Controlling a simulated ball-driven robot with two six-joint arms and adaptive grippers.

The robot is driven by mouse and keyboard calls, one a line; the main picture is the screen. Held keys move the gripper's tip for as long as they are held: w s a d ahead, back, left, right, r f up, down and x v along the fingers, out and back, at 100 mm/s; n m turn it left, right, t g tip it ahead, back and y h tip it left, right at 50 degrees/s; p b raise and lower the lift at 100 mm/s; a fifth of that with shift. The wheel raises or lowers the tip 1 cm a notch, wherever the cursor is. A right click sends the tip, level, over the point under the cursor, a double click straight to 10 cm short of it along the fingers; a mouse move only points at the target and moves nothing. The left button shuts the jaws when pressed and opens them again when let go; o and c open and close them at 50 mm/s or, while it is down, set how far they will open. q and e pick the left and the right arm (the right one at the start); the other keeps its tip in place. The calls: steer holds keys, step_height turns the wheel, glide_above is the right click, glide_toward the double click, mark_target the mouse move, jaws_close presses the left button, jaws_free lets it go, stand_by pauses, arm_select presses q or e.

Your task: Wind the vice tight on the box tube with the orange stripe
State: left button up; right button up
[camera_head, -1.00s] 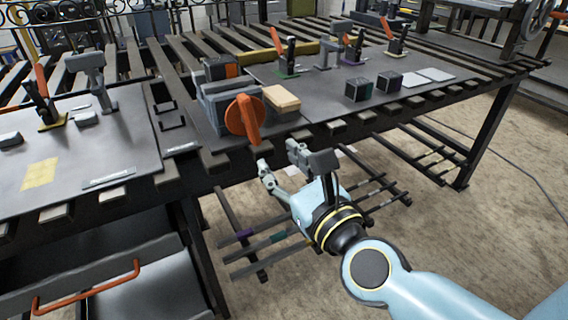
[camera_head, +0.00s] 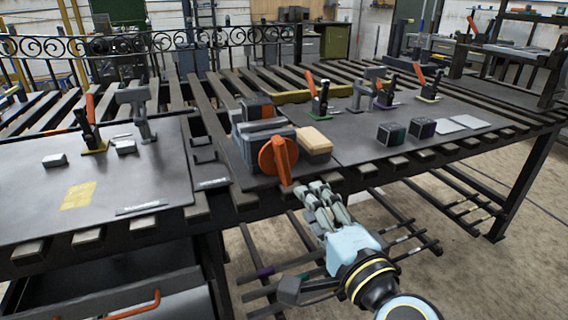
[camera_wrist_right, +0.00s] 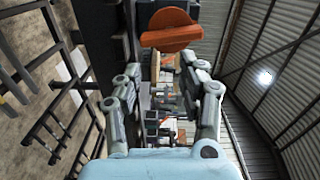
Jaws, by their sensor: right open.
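The grey vice (camera_head: 262,135) stands near the front edge of the slatted table. Its orange round handle (camera_head: 279,158) faces the front, with a lever pointing down. A dark box tube with an orange face (camera_head: 258,108) sits at the top of the vice; whether the jaws touch it I cannot tell. My right gripper (camera_head: 315,190) is open and empty, just in front of and a little right of the handle, apart from it. In the right wrist view the orange handle (camera_wrist_right: 170,30) shows beyond the open fingers (camera_wrist_right: 160,85). My left gripper is not in view.
A tan block (camera_head: 314,141) lies right of the vice. Two dark cubes (camera_head: 391,133) stand further right. Toggle clamps with orange handles (camera_head: 319,95) stand behind, and another (camera_head: 91,125) on the left plate. A yellow bar (camera_head: 305,95) lies at the back.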

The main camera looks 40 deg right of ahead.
mark_target(286, 166)
steer(key=w+d+n, duration=0.1)
steer(key=w+n, duration=0.3)
steer(key=n, duration=0.2)
steer(key=w+r+n, duration=0.1)
steer(key=w+n, duration=0.3)
steer(key=n, duration=0.2)
steer(key=w+d+n+p, duration=0.1)
steer(key=w+n, duration=0.3)
steer(key=n, duration=0.3)
steer(key=shift+d+r, duration=0.25)
steer(key=shift+d, duration=0.1)
jaws_close()
